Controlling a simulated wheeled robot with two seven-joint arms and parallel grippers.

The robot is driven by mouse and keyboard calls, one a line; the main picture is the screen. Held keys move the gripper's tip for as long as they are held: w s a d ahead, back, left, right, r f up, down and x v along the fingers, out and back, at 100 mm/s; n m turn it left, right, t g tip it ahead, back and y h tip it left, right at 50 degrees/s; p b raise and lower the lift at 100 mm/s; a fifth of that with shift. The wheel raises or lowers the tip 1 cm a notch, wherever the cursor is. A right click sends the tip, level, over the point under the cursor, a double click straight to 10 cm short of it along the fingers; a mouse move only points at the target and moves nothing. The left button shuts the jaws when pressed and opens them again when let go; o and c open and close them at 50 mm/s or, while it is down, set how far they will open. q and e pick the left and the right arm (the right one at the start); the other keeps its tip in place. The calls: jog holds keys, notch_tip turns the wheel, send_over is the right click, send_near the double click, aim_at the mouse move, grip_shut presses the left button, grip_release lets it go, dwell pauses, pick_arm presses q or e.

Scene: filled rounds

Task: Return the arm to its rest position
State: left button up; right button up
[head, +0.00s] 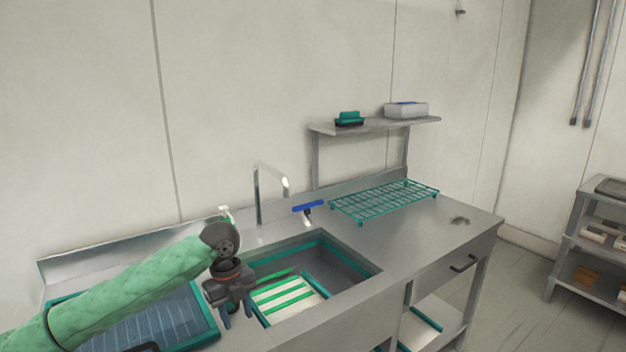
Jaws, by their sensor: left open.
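My left arm comes in from the left in a quilted green sleeve. Its gripper (236,310) points down over the near left edge of the sink basin (340,262). The gripper is open, and I see nothing held between its fingers. My right gripper is not in view.
A metal tap (258,195) and a blue-handled tool (308,207) stand behind the basin. A green wire rack (385,201) sits on the counter to the right. A wall shelf (376,126) holds a green brush (348,118) and a grey box (406,110). The right counter is mostly clear.

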pick_arm(q)
jog(key=s+d+f+n+t+h, duration=0.2)
jog(key=s+d+f+n, duration=0.35)
jog(key=s+f, duration=0.2)
jog(key=s+d+f+n+t+h, duration=0.1)
jog(key=s+d+f+n, duration=0.5)
jog(key=f, duration=0.3)
jog(key=s+a+f+n+t+y, duration=0.15)
jog(key=s+a+f+n, duration=0.25)
jog(key=s+a+n, duration=0.45)
jog(key=s+a+f+n+y, duration=0.25)
jog(key=s+a+n, duration=0.35)
jog(key=s, duration=0.6)
jog(key=s+d+f+g, duration=0.1)
jog(key=s+f, duration=0.1)
jog(key=f, duration=1.7)
jog(key=s+d+f+g, duration=0.1)
jog(key=s+d+f, duration=0.1)
jog(key=f, duration=1.7)
jog(key=shift+s+d, duration=0.15)
jog(key=shift+s, duration=0.7)
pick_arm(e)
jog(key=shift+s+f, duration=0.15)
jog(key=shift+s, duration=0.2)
